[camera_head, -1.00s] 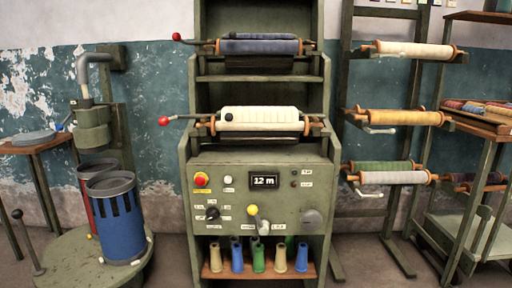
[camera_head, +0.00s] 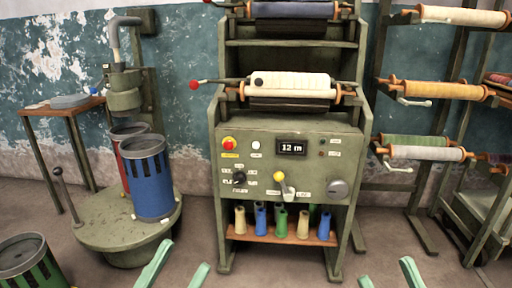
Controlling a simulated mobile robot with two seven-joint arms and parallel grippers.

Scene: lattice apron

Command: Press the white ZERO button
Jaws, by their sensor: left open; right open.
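The white button (camera_head: 256,145) is small and round, on the green machine's sloped control panel (camera_head: 315,170). It sits just right of the red mushroom button (camera_head: 228,143) and left of the display (camera_head: 291,147), which reads 12 m. A small label is under it, too small to read. My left gripper (camera_head: 184,256) shows only its pale green fingers at the bottom edge, apart and empty. My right gripper (camera_head: 386,270) shows at the bottom edge too, open and empty. Both are well below and in front of the panel, touching nothing.
Coloured cones stand on the shelf (camera_head: 240,234) below. A blue can (camera_head: 150,180) stands left; racks of rolls stand right. The floor in front is clear.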

